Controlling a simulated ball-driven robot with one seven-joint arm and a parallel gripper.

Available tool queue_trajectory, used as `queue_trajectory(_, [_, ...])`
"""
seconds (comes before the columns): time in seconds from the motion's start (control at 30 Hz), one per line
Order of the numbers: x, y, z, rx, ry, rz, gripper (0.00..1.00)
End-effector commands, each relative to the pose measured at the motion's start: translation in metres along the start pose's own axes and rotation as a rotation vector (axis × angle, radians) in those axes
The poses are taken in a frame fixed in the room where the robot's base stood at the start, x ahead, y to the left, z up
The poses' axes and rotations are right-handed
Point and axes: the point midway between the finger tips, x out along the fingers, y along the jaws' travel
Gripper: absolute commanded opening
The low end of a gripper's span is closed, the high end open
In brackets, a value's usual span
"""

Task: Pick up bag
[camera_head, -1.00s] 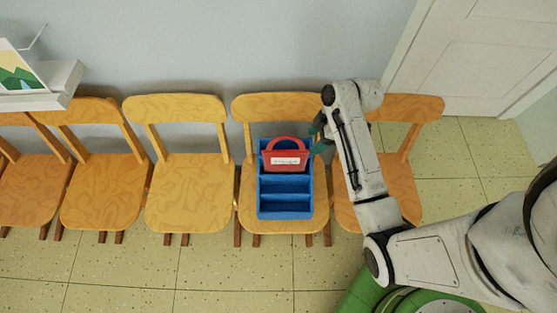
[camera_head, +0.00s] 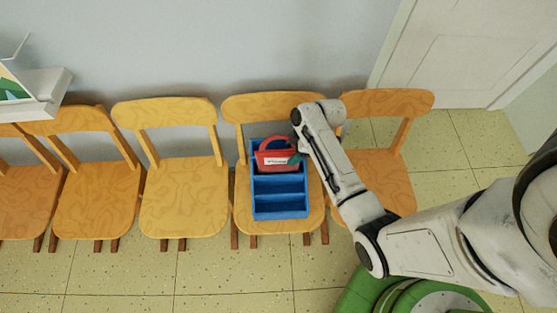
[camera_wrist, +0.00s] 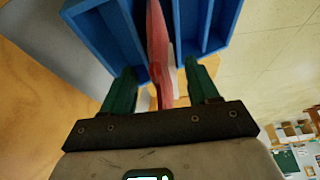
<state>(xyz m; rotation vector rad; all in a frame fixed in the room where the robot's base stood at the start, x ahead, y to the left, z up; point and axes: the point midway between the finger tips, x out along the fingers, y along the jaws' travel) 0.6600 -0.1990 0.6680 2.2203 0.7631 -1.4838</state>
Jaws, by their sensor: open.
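The red bag (camera_head: 270,160) with a looped handle and a white label stands in the rear compartment of a blue divided tray (camera_head: 280,213). The tray rests on a wooden chair seat. My gripper (camera_head: 297,158) is at the bag's right side, partly hidden by my arm. In the wrist view the bag (camera_wrist: 158,50) shows edge-on, between the two green fingers of my open gripper (camera_wrist: 160,90). There is a gap on each side of it, and the blue tray (camera_wrist: 95,35) lies beyond.
A row of wooden chairs stands along the wall, with empty seats such as this left one (camera_head: 185,200). The chair (camera_head: 385,185) to the right is partly behind my arm. A white shelf (camera_head: 45,92) juts out at the upper left.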

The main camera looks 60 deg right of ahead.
Motion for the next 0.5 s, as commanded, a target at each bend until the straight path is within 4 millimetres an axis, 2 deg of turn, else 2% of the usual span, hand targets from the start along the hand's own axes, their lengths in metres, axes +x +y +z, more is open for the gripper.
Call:
queue_trajectory(0.07, [-0.0002,0.0,0.0,0.0,0.0,0.0,0.59])
queue_trajectory(0.5, [-0.0004,-0.0002,0.0002,0.0,0.0,-0.001,0.17])
